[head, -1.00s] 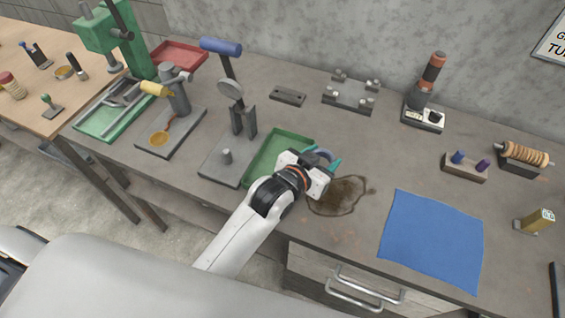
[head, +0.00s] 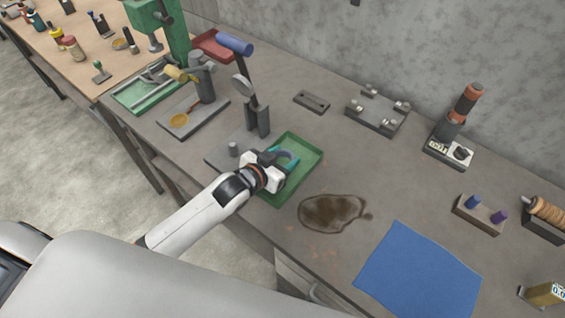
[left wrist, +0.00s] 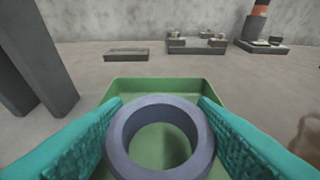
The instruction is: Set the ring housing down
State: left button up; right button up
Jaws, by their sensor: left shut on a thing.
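The ring housing is a thick grey-blue ring (left wrist: 128,128). In the left wrist view it sits between the two teal fingers of my left gripper (left wrist: 160,135), which touch its sides. The green tray (left wrist: 165,84) shows behind and beneath the ring. In the head view my left gripper (head: 278,162) is over the green tray (head: 312,150) and largely hides the ring. I cannot tell whether the ring touches the tray floor. My right gripper is not in view.
A press with a blue handle (head: 235,44) stands just left of the tray. A brown stain (head: 330,212) and a blue cloth (head: 420,272) lie to the right. A small dark block (head: 311,102) and a grey fixture (head: 377,113) are behind. Bare bench lies between them.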

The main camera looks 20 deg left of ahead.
pick_arm(q)
notch_tip(320, 180, down, 2)
jog(key=shift+f, duration=0.35)
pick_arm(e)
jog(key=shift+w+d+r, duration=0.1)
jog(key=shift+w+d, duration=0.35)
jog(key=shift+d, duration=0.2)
pick_arm(q)
jog(key=shift+f, duration=0.2)
jog(key=o, duration=1.2)
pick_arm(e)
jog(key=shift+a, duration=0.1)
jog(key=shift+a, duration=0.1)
